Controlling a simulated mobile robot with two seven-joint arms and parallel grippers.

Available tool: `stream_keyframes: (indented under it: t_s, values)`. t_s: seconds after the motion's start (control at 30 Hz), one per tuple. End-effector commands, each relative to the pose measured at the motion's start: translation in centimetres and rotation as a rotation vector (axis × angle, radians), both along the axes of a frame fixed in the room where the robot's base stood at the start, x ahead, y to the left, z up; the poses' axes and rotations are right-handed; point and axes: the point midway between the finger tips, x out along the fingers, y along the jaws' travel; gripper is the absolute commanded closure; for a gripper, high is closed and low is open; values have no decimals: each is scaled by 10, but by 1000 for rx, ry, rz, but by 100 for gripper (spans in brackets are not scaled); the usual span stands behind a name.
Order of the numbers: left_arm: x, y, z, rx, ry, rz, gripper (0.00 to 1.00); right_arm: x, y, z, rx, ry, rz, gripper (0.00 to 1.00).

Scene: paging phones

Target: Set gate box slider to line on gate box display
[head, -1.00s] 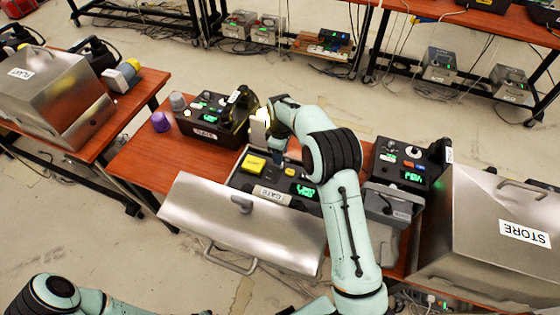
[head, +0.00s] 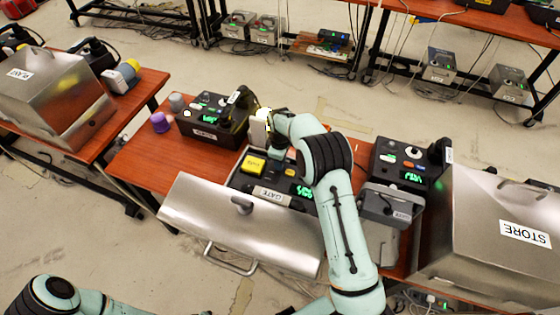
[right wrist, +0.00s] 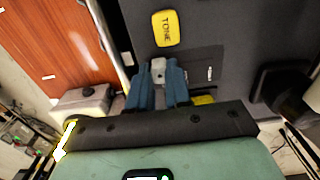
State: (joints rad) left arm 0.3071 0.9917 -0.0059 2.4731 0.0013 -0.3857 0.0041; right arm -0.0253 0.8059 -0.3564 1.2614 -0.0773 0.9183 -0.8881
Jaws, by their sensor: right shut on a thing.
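The gate box (head: 233,180) is a dark box with a "GATE" label (head: 271,195) and its silver lid (head: 242,222) hanging open at the front. Its green display (head: 304,191) is lit, but I cannot read the text surely; my right arm partly covers that side. My right gripper (head: 277,156) is over the box's panel. In the right wrist view its blue fingers (right wrist: 158,84) are shut on a small grey slider knob (right wrist: 158,68) by a slot in the dark panel. My left arm shows at the lower left; its gripper is out of view.
A yellow button (head: 254,164) sits on the panel beside my right gripper and reads "TONE" in the right wrist view (right wrist: 166,28). Another dark box (head: 204,133) stands behind left. A metal box labelled "STORE" (head: 480,225) stands at the right.

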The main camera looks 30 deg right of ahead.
Motion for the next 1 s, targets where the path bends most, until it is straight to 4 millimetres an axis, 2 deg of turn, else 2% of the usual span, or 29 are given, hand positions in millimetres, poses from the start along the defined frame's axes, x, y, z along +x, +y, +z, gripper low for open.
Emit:
stream_keyframes:
  t_s: [0.3, 0.43, 0.7, 0.73, 0.8, 1.0]
  values:
    - [-30, 0, -43, 0, 35, 0, 57, -35, 41, -4, 3, 0, 3, 100]
    - [-33, 0, -47, 0, 37, 0, 57, -42, 49, -2, 2, 1, 1, 100]
    - [-31, 0, -45, 0, 35, 0, 57, -43, 51, 0, 3, 5, 2, 100]
    - [-31, 0, -45, 0, 35, 0, 57, -43, 51, 0, 4, 6, 2, 75]
    - [-31, 0, -45, 0, 35, 0, 57, -43, 51, 0, 3, 5, 2, 55]
    - [-31, 0, -45, 0, 35, 0, 57, -42, 50, 0, 2, 3, 1, 55]
